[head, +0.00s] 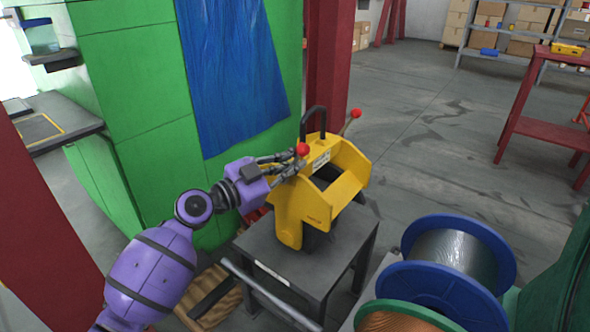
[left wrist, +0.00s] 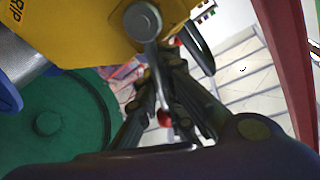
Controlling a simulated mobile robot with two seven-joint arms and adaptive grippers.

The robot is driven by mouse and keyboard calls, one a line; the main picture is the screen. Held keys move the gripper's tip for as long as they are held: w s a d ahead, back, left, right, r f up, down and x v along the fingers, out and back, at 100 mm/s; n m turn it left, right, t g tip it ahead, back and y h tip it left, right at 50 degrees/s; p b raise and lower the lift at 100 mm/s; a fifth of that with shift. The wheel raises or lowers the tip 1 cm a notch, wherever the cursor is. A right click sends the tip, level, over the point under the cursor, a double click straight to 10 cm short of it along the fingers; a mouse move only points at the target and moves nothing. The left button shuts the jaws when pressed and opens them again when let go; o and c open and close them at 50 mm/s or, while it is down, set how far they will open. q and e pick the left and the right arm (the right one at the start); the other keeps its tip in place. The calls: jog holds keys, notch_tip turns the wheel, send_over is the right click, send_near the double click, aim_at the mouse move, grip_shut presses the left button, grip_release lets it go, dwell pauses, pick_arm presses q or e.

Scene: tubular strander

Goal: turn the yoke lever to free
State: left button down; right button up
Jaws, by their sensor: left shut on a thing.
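The yellow yoke unit (head: 297,205) stands on a dark metal stand (head: 283,262) in the middle of the head view. Its near lever has a red ball knob (head: 302,149) on the left side. My left gripper (head: 294,161) has its fingers closed around this lever, at or just below the knob. In the left wrist view the red knob (left wrist: 165,118) shows between the fingers (left wrist: 163,100), and the yellow body (left wrist: 95,28) fills the upper left. My right gripper is not in view.
A second lever with a red knob (head: 355,113) and a black hoop handle (head: 313,119) rise from the yellow unit. A blue spool (head: 430,283) of wire stands at the front right. A green cabinet (head: 135,120) and red post (head: 328,75) stand behind. Open floor lies right.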

pick_arm(q)
jog(key=shift+w+a+r+n+b, duration=0.15)
jog(key=shift+a+n+b, duration=0.05)
jog(key=shift+n+b, duration=0.35)
jog(key=shift+w+a+r+n+b, duration=0.15)
jog(key=shift+a+n+b, duration=0.05)
jog(key=shift+n+b, duration=0.35)
jog(key=a+n+b, duration=0.1)
jog(key=n, duration=0.1)
jog(key=w+r+n+t+b, duration=0.1)
jog(key=shift+a+n+t+h, duration=0.3)
jog(key=shift+a+n, duration=0.05)
jog(key=shift+n, duration=0.05)
jog(key=shift+w+a+r, duration=0.1)
jog(key=shift+r, duration=0.05)
jog(key=c, duration=2.1)
grip_release()
jog(key=shift+o, duration=1.2)
jog(key=shift+f, duration=0.25)
